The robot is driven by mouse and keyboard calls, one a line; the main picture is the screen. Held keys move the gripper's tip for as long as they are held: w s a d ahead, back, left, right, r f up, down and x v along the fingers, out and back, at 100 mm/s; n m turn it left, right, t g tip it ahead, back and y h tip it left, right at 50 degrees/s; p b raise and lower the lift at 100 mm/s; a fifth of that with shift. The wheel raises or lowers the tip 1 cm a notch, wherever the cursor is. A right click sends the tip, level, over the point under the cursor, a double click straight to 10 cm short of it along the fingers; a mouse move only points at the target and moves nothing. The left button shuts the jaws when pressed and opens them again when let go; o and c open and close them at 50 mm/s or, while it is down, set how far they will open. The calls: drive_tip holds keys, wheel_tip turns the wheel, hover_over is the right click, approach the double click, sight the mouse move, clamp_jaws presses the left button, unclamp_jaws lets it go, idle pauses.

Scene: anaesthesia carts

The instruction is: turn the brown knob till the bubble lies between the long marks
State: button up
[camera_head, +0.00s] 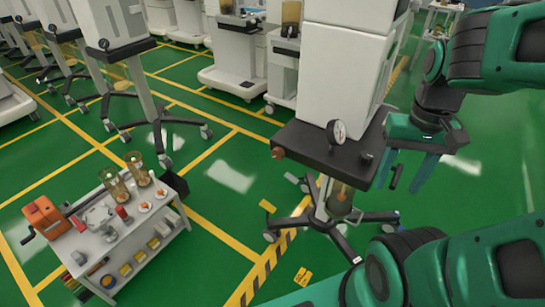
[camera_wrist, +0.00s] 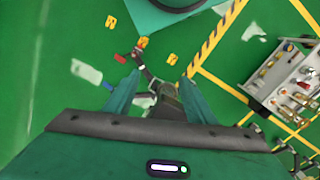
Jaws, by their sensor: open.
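A brown knob (camera_head: 278,152) sits at the left front corner of the cart's dark shelf (camera_head: 315,152). The knob is not recognisable there.
A tall white cabinet (camera_head: 342,75) rises behind the shelf, and a wheeled base (camera_head: 335,215) spreads below it. A low trolley (camera_head: 110,235) with jars and an orange device (camera_head: 45,217) stands at left. Green floor is free between the trolley and the cart.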

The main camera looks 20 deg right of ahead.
drive_tip(key=w+a+f+n+t+h, duration=0.1)
drive_tip(key=w+a+n, duration=0.35)
drive_tip(key=w, duration=0.55)
drive_tip(key=n+t+h, duration=1)
drive_tip(key=n+h, duration=0.4)
drive_tip(key=n, duration=1.2)
approach(276, 156)
drive_tip(key=shift+m, duration=0.25)
drive_tip(key=x, duration=0.9)
drive_tip(key=shift+d+r, duration=0.1)
